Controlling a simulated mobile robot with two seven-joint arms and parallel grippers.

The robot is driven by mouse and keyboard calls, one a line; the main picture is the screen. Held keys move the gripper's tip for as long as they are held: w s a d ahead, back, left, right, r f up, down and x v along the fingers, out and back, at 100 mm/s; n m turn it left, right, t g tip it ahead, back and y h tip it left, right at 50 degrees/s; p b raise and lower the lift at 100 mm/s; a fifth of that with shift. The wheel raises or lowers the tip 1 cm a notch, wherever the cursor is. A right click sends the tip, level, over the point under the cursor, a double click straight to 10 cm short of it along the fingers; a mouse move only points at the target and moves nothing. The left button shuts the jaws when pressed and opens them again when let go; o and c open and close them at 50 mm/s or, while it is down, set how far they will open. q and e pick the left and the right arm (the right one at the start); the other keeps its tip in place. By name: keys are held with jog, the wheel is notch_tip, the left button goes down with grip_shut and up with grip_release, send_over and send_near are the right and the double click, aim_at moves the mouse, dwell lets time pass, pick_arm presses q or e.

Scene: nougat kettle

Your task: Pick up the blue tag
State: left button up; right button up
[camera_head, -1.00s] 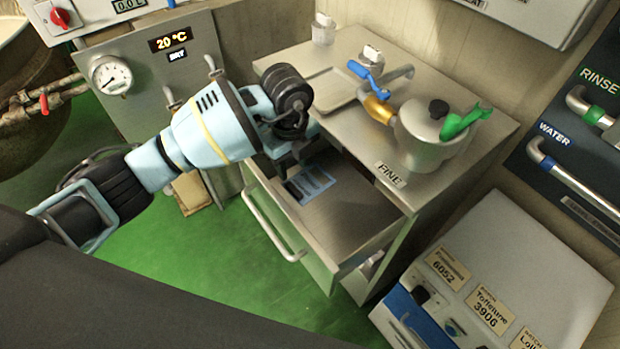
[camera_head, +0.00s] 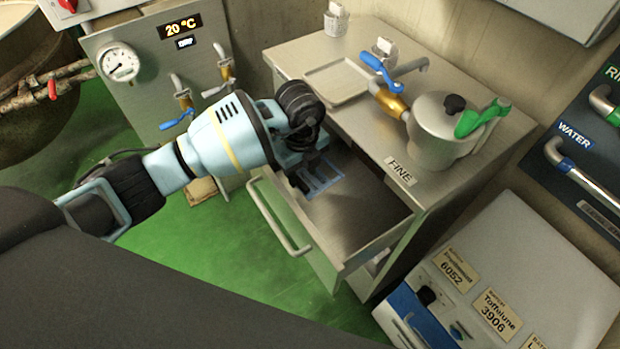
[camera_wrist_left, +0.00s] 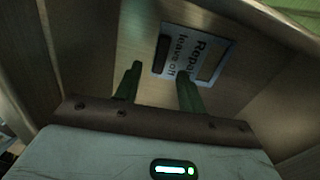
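The blue tag (camera_head: 327,185) lies flat in the open drawer, near the drawer's back left; the gripper partly covers it in the head view. In the left wrist view the tag (camera_wrist_left: 195,41) shows a pale face with dark print reading "Repa..." and "leave off". Two dark bars lie over or beside it; I cannot tell what they are. My left gripper (camera_head: 302,180) reaches down into the drawer over the tag. In the wrist view its two fingers (camera_wrist_left: 158,82) are apart with nothing between them. Whether they touch the tag is unclear. My right gripper is not in view.
The drawer's front wall (camera_head: 300,235) and the cabinet top (camera_head: 345,115) bound the space around my gripper. A metal pot (camera_head: 437,145) with a green handle stands on the top by a tap. Batch-labelled equipment (camera_head: 500,255) stands at right. Green floor is open at left.

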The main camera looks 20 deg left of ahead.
aim_at(303, 185)
pick_arm(q)
notch_tip(303, 185, down, 4)
jog(key=shift+d+r, duration=0.1)
jog(key=shift+c, duration=0.3)
grip_shut()
jog(key=shift+r, duration=0.15)
notch_tip(303, 185, up, 10)
jog(key=shift+p, duration=0.35)
